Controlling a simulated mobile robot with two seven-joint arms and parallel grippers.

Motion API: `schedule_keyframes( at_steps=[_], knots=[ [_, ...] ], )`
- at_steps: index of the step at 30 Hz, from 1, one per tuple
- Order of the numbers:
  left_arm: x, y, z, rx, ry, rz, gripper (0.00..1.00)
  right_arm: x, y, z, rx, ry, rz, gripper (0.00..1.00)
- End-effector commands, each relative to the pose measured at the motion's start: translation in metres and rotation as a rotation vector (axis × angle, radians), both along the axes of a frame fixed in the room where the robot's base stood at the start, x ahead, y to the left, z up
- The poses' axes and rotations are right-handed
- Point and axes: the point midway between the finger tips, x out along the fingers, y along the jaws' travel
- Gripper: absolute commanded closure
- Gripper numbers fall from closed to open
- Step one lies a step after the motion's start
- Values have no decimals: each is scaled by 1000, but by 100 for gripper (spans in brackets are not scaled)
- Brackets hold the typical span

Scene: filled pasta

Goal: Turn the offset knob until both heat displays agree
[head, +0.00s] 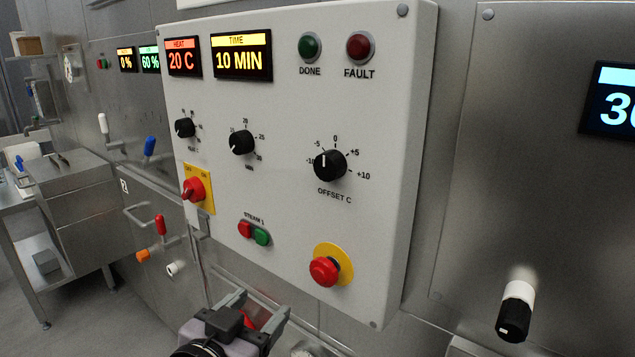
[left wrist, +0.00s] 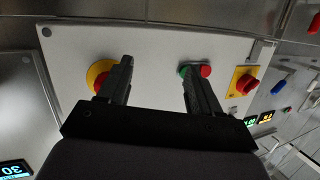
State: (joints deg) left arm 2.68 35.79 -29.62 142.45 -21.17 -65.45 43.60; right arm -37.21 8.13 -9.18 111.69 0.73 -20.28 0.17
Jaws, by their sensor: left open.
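The offset knob (head: 330,164) is a black dial on the white control panel (head: 290,215), with a scale from -10 to +10. Its white mark points up and left, on the minus side; the exact value is hard to tell. The red heat display (head: 184,57) at the panel's top left reads 20 C. A blue-white display (head: 611,101) at the right edge is cut off and starts with 30; its label is not visible. My left gripper (head: 257,306) is open and empty, below the panel's lower edge and well below the knob. In the left wrist view its fingers (left wrist: 156,66) are apart.
A red stop button (head: 325,271), the red and green steam buttons (head: 254,232) and a red-yellow rotary switch (head: 194,189) sit low on the panel. A time display (head: 242,55) reads 10 MIN. A black-and-white handle (head: 515,305) protrudes at right. A steel cabinet stands left.

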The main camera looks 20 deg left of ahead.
Motion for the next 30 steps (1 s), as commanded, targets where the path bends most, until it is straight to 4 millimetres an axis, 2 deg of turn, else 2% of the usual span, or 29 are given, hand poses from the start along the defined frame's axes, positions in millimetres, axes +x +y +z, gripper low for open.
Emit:
schedule_keyframes(
  at_steps=[1,6,9,12,15,21,30],
  knots=[
    [6,-3,24,1,-91,-25,36,0,0,0,1,0,-1,25],
    [10,-19,93,-30,-349,-147,36,0,1,-1,3,1,-2,25],
    [7,-28,124,-39,-463,-237,36,0,1,-1,3,1,-2,25],
    [1,-34,145,-41,-539,-317,36,0,1,-1,3,1,-2,25],
    [-4,-37,158,-39,-581,-377,36,0,1,-1,3,1,-2,25],
    [-7,-40,167,-43,-607,-426,36,0,1,-1,3,1,-3,25],
    [7,-47,173,-45,-611,-426,36,0,0,-6,3,1,-3,25]
  ],
)
